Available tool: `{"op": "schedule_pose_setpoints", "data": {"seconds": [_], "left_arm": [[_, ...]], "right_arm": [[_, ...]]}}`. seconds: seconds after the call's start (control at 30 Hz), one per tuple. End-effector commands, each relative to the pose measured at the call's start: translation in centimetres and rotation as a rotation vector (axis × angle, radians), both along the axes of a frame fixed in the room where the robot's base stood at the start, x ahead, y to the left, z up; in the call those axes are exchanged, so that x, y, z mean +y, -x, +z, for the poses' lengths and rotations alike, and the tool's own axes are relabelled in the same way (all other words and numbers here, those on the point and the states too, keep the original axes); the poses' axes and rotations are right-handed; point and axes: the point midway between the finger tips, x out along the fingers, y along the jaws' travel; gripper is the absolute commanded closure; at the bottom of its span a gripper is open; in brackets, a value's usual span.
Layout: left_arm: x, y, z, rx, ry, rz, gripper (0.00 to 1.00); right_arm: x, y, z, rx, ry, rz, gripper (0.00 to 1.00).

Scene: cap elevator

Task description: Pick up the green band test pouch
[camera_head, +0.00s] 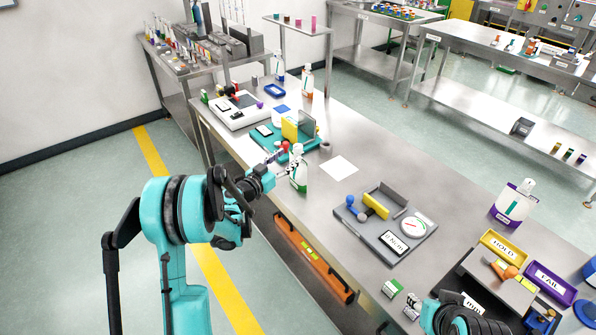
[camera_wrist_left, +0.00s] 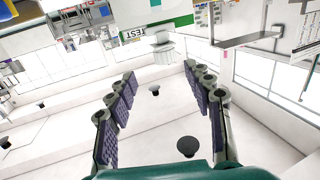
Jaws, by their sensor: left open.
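The pouch with the green band (camera_head: 299,180) stands upright near the left edge of the steel bench, with its white spout on top. My left gripper (camera_head: 281,158) is open just left of the pouch at about spout height. In the left wrist view the open fingers (camera_wrist_left: 160,74) have nothing between them. The green band and TEST label of the pouch (camera_wrist_left: 150,30) show beyond the fingertips, with its spout pointing down in the picture.
A teal fixture with a yellow block (camera_head: 291,128) stands just behind the pouch. A white sheet (camera_head: 339,169) and a grey gauge tray (camera_head: 385,225) lie to the right. A purple-banded pouch (camera_head: 513,204) and a yellow HOLD bin (camera_head: 503,247) are at the far right.

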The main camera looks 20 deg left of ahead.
Motion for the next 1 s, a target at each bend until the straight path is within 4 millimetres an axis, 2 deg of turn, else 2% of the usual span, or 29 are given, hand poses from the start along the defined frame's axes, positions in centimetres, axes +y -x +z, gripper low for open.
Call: {"op": "schedule_pose_setpoints", "data": {"seconds": [0.17, 0.63, 0.93, 0.97, 1.0], "left_arm": [[0.5, -1.2, -0.6, -0.029, 0.000, 0.013, 0.48], [-1.7, -7.1, -0.8, -0.027, 0.000, 0.012, 0.48], [-1.9, -7.7, -0.5, -0.027, 0.000, 0.013, 0.48], [-1.9, -7.7, -0.5, -0.027, 0.000, 0.013, 0.51], [-1.9, -7.7, -0.5, -0.027, 0.000, 0.013, 0.61]], "right_arm": [[0.0, 0.0, -0.1, 0.000, 0.000, 0.000, 0.60], [0.0, 0.0, -2.3, 0.000, 0.000, 0.000, 0.60], [0.0, 0.0, -2.3, 0.000, 0.000, 0.000, 0.60], [0.0, 0.0, -2.3, 0.000, 0.000, 0.000, 0.60], [0.0, 0.0, -2.3, 0.000, 0.000, 0.000, 0.60]]}}
